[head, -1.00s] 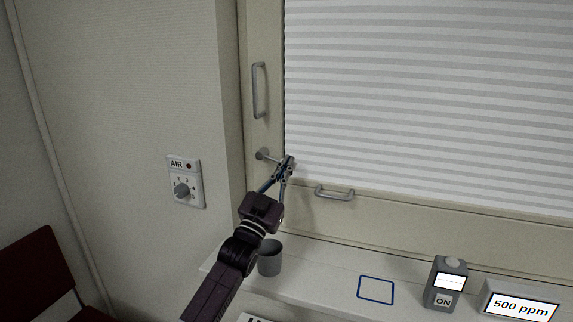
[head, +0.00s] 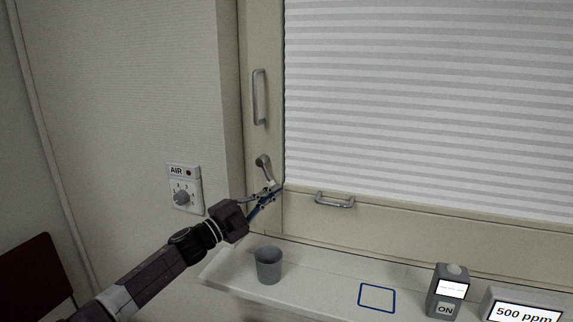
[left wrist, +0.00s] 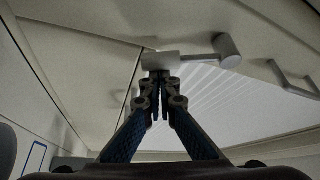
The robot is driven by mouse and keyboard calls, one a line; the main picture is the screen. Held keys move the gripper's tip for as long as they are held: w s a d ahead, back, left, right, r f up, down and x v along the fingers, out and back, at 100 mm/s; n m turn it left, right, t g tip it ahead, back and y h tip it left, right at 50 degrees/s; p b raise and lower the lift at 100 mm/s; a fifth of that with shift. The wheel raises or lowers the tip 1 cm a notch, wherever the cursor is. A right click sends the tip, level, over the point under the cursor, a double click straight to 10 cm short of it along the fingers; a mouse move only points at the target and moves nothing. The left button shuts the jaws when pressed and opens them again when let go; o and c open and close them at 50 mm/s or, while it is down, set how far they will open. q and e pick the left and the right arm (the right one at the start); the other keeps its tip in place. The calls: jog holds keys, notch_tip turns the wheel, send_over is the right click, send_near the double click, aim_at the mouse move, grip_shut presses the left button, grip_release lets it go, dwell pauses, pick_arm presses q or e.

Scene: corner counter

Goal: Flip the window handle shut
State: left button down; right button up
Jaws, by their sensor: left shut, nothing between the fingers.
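The grey window handle (head: 264,165) is on the window frame beside the blind's lower left corner. Its lever points down and slightly right from its round pivot. My left gripper (head: 273,190) is shut with nothing between its fingers. Its fingertips are at the lever's lower end. In the left wrist view the fingertips (left wrist: 161,78) meet the free end of the handle (left wrist: 190,60), with the round pivot to the right. The tips hide part of the lever's end. My right gripper is not in view.
A vertical grab bar (head: 259,97) is above the handle, and a horizontal one (head: 335,200) is to its right. A grey cup (head: 268,265) stands on the sill below my arm. The AIR dial panel (head: 184,188) is on the left wall. A grey ON device (head: 447,291) stands at right.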

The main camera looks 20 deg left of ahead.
pick_arm(q)
jog(key=shift+a+f+m+g+p, duration=0.3)
jog(key=shift+a+m+g+p, duration=0.2)
jog(key=shift+a+m, duration=0.45)
jog(key=shift+a+f+m+g+p, duration=0.3)
jog(key=shift+a+m+g+p, duration=0.15)
jog(key=shift+a+m, duration=0.45)
jog(key=shift+w, duration=0.1)
